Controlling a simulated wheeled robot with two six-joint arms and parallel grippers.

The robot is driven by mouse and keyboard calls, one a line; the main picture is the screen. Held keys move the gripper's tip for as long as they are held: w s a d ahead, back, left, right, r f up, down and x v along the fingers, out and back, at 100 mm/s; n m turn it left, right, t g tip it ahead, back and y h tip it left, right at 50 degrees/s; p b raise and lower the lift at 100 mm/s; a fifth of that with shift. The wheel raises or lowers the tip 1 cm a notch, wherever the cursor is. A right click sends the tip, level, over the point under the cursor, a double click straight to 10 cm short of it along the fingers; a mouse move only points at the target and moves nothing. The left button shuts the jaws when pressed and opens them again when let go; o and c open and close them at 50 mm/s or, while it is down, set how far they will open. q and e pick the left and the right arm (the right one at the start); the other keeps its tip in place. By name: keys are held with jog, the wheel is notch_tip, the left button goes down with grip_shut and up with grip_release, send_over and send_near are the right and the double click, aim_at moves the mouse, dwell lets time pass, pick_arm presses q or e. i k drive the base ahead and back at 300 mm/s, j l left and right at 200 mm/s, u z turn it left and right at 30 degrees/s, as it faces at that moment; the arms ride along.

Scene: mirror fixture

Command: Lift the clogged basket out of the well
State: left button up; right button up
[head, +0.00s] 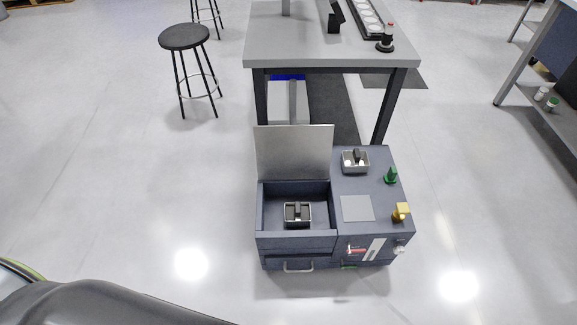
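The well (266,218) is an open square recess in the left half of a dark blue-grey unit. A small metal basket (297,221) with a dark handle block sits upright inside it, near the front wall. Dark contents seem to show in it, but it is too small to tell whether it is clogged. A similar basket (347,168) with a dark handle and a light interior stands on the unit's right top. Neither of my grippers shows in the head view.
A grey lid (293,152) stands upright behind the well. A green knob (391,175), a yellow knob (400,211) and a flat grey plate (357,208) are on the right top. A table (300,45) stands behind; a stool (184,38) is back left.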

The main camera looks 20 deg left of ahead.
aim_at(297, 214)
jog(key=k+l+z, duration=0.1)
jog(key=k+z, duration=0.25)
jog(key=k+l+z, duration=0.2)
jog(key=k+z, duration=0.15)
jog(key=k, duration=0.2)
jog(key=j+z, duration=0.1)
jog(key=z, duration=1.8)
jog(key=k+j, duration=0.15)
jog(key=j, duration=0.25)
jog(key=k+j+z, duration=0.15)
jog(key=j, duration=0.3)
jog(key=k+j, duration=0.2)
jog(key=j, duration=0.2)
jog(key=k+j+z, duration=0.15)
jog(key=j, duration=0.25)
jog(key=k+j, duration=0.2)
jog(key=j, duration=0.15)
jog(key=k+j, duration=0.2)
jog(key=j, duration=0.2)
jog(key=k+j, duration=0.2)
jog(key=j, duration=0.15)
jog(key=k+j, duration=0.2)
jog(key=j, duration=0.2)
jog(key=k+j, duration=0.2)
jog(key=j, duration=0.15)
jog(key=k+j, duration=0.2)
jog(key=j, duration=0.2)
jog(key=k+j, duration=0.15)
jog(key=j, duration=0.2)
jog(key=z, duration=0.05)
